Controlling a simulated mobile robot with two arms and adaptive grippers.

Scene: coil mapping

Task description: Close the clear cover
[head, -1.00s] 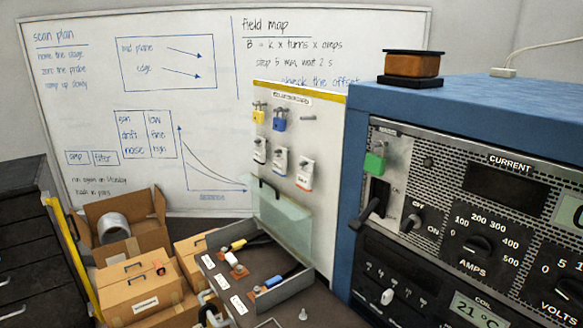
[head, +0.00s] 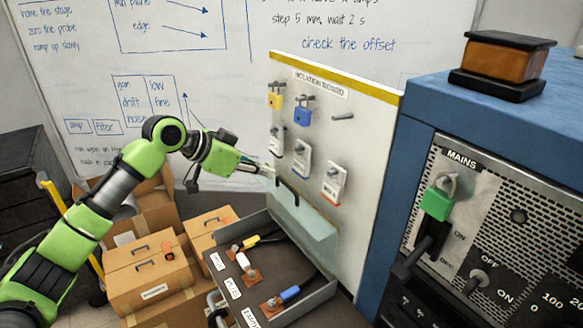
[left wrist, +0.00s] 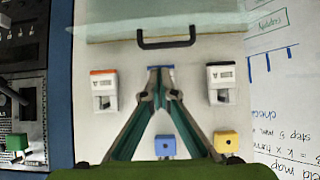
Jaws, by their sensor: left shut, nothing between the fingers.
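The clear cover (head: 312,228) stands raised on the far side of the grey tray (head: 325,287), in front of the white isolation board. Its dark handle (head: 288,190) is near the upper edge. In the left wrist view the cover (left wrist: 110,22) fills the top, with its handle (left wrist: 166,41) hanging toward the fingers. My left gripper (head: 270,172) is beside the handle at the cover's upper edge. Its fingertips (left wrist: 160,70) are shut and empty, a short gap from the handle in the wrist view. My right gripper is not in view.
The isolation board (head: 372,120) carries a yellow padlock (head: 275,97), a blue padlock (head: 304,113) and several tags close to my gripper. The blue power cabinet (head: 385,200) stands at right. Cardboard boxes (head: 150,270) sit left of the tray, which holds connectors.

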